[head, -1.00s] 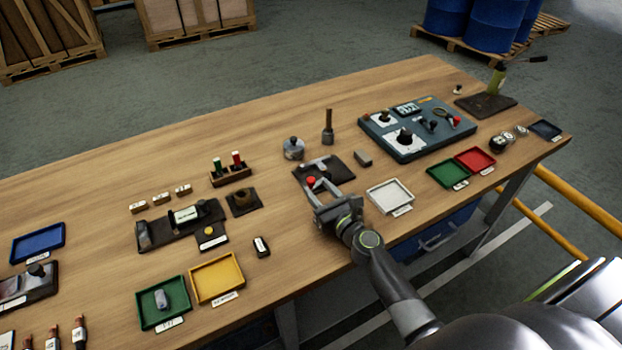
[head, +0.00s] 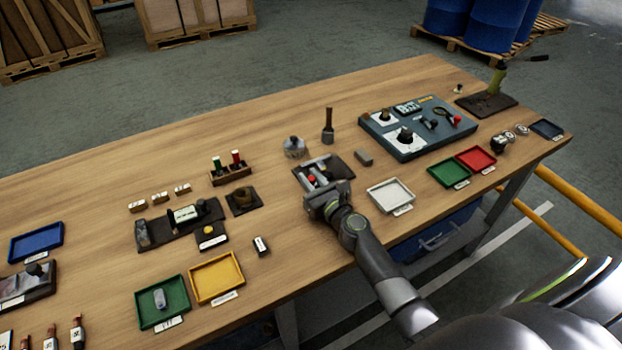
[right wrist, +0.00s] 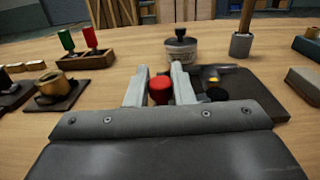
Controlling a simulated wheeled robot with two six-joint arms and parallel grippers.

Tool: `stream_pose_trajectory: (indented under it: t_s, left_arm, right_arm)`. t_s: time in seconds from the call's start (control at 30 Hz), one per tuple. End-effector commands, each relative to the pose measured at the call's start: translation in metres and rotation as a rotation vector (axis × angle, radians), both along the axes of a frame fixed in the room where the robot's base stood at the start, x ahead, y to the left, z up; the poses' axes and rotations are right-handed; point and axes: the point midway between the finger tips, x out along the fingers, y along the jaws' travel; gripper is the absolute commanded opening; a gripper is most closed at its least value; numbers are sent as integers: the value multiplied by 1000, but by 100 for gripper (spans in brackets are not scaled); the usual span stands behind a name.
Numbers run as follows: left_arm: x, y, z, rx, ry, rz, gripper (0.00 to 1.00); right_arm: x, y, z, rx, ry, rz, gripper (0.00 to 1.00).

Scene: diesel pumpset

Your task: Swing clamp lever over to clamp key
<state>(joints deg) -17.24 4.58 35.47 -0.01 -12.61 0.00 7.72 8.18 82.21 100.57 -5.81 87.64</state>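The clamp lever's red knob (head: 312,178) stands above the dark base plate (head: 340,168) near the front of the bench. It also shows in the right wrist view (right wrist: 160,90). My right gripper (head: 311,172) is open, with one finger on each side of the red knob. In the right wrist view the fingers (right wrist: 159,82) are close to the knob; whether they touch it I cannot tell. A black knob (right wrist: 216,94) and a small yellow-orange part show on the plate to the right. The key is not clearly made out. My left gripper is not in view.
Behind the plate stand a grey jar (head: 294,147) and an upright wooden-handled tool (head: 328,128). A small grey block (head: 363,158) and a white tray (head: 372,206) lie to the right. The block with red and green pegs (head: 231,176) stands to the left.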

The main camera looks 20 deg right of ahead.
Motion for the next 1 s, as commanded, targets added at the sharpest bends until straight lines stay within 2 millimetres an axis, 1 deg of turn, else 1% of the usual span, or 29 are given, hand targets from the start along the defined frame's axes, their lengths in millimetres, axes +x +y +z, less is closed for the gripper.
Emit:
stream_pose_trajectory:
  t_s: [0.3,0.47,0.67,1.0]
  left_arm:
    - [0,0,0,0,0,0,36]
    - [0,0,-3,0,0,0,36]
    - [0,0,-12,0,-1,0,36]
    - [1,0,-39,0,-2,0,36]
  right_arm:
    - [-1,0,0,0,0,5,0]
    - [-3,-2,-1,-2,1,44,0]
    - [-10,-6,-3,-5,1,159,0]
    - [-22,-14,-5,-4,1,387,0]
